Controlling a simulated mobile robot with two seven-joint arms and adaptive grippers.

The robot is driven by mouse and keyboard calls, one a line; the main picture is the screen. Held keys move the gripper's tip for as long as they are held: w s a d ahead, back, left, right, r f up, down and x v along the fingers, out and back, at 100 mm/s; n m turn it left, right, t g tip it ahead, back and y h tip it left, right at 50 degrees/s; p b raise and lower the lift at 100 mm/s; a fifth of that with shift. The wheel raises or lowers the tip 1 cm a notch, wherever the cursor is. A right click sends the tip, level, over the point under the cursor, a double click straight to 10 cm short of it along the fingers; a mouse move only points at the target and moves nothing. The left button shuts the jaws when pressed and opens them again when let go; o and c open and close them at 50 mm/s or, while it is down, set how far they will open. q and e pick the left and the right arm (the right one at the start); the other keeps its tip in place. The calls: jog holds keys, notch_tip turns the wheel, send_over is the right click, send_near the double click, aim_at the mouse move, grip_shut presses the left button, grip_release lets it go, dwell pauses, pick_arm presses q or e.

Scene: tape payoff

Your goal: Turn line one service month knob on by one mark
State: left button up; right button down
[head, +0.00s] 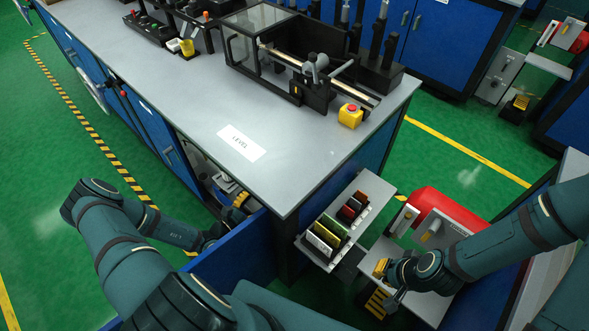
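I cannot make out a service month knob for certain. A small yellow part (380,267) shows at the tips of my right gripper (384,282), over a light grey panel (432,307) at the lower right. Whether the fingers touch it is too small to tell. A round yellow-and-dark part (240,203) shows in the open cabinet under the bench. My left gripper (220,231) is low by that cabinet, partly hidden by the blue door, and its fingers are not clear.
The blue door (235,262) stands open beside my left arm. A grey bench (190,90) carries a machine and a yellow box with a red button (350,115). A small rack (335,228) and a red cylinder (448,210) are near my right arm.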

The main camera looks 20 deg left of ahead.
pick_arm(q)
jog(key=b+x, duration=0.2)
jog(key=x, duration=1.1)
jog(key=shift+w+d, duration=0.15)
jog(key=shift+w, duration=0.15)
jog(key=c, duration=0.9)
